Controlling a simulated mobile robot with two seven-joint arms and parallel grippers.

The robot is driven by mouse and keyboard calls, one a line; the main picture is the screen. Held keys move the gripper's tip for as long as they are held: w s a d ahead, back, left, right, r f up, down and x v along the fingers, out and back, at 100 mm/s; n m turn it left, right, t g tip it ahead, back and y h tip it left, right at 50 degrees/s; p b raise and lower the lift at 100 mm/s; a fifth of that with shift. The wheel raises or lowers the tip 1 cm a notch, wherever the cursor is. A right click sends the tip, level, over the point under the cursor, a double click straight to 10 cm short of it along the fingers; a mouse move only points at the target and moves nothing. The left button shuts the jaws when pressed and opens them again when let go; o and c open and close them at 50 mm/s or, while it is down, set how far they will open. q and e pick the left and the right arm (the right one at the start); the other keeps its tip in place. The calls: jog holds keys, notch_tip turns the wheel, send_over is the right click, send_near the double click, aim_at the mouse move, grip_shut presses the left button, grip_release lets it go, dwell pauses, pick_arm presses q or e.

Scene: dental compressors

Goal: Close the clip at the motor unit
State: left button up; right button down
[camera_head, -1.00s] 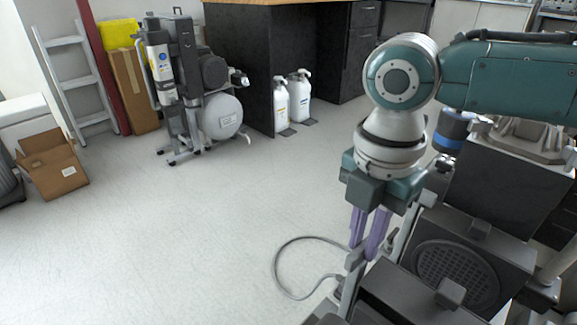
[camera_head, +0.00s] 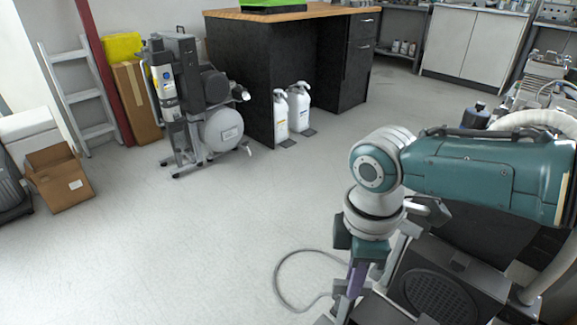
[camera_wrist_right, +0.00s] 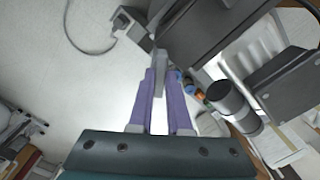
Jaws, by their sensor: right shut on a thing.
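The motor unit (camera_head: 440,291) is a dark box with a round grille at the lower right of the head view. Its dark casing also shows at the top of the right wrist view (camera_wrist_right: 205,28). My right gripper (camera_head: 350,287) points down at the unit's left side. In the right wrist view, its two purple fingers (camera_wrist_right: 161,92) are shut on a narrow grey piece, which looks like the clip (camera_wrist_right: 160,66). Whether the clip is fully closed cannot be told. My left gripper is not in view.
A grey cable (camera_head: 277,282) loops on the floor left of the unit. A second compressor (camera_head: 222,129) stands at the back left, beside a dark desk (camera_head: 240,75) with white bottles (camera_head: 299,107). An open carton (camera_head: 60,180) lies at far left. The middle floor is clear.

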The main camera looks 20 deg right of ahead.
jog(key=m+p, duration=0.1)
jog(key=m, duration=0.2)
jog(key=shift+r+m, duration=0.15)
jog(key=shift+m, duration=0.25)
jog(key=shift+m+p, duration=0.75)
jog(key=shift+m, duration=1.15)
jog(key=c, duration=0.9)
grip_release()
jog(key=shift+o, duration=0.2)
notch_tip(320, 180, up, 10)
jog(key=p, duration=0.7)
